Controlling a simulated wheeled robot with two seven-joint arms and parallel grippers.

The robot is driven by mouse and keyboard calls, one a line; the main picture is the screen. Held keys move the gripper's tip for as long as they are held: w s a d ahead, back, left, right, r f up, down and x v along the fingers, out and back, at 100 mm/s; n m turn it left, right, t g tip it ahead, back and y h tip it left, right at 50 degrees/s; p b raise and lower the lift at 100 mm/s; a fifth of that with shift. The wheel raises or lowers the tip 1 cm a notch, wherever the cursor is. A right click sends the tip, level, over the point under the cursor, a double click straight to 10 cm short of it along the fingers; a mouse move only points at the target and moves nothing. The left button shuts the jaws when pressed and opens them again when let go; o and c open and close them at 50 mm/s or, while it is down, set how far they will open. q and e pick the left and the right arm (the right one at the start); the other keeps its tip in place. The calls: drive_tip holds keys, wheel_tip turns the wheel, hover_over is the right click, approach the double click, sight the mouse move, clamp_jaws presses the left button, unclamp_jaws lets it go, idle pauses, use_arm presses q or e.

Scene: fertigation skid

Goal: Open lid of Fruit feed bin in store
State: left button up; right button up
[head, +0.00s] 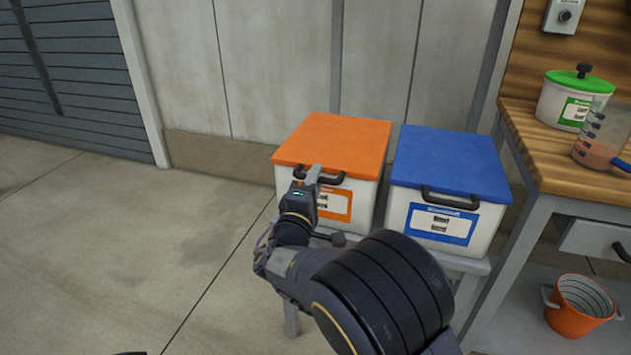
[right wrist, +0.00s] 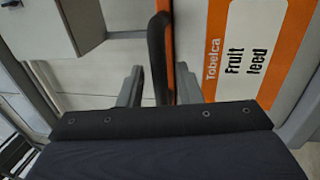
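The Fruit feed bin (head: 299,206) is a white box with an orange lid (head: 335,146), which lies closed on it. Its orange label (right wrist: 244,55) reads "Fruit feed" in the right wrist view. A dark handle (head: 320,180) sits at the lid's front edge; it also shows in the right wrist view (right wrist: 157,55). My right gripper (head: 316,178) is at this handle. In the right wrist view its two fingers (right wrist: 159,88) stand apart, one on each side of the handle, with small gaps showing. My left gripper is not in view.
A white bin with a blue lid (head: 451,160) stands close to the right on the same grey stand (head: 291,318). A wooden bench (head: 520,134) holds a green-lidded pot (head: 560,103) and a jug (head: 600,135). An orange bucket (head: 578,308) is beneath. Floor at left is clear.

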drive_tip(key=shift+w+d+r, duration=0.1)
drive_tip(key=shift+w+d, duration=0.05)
drive_tip(key=shift+w, duration=0.3)
clamp_jaws()
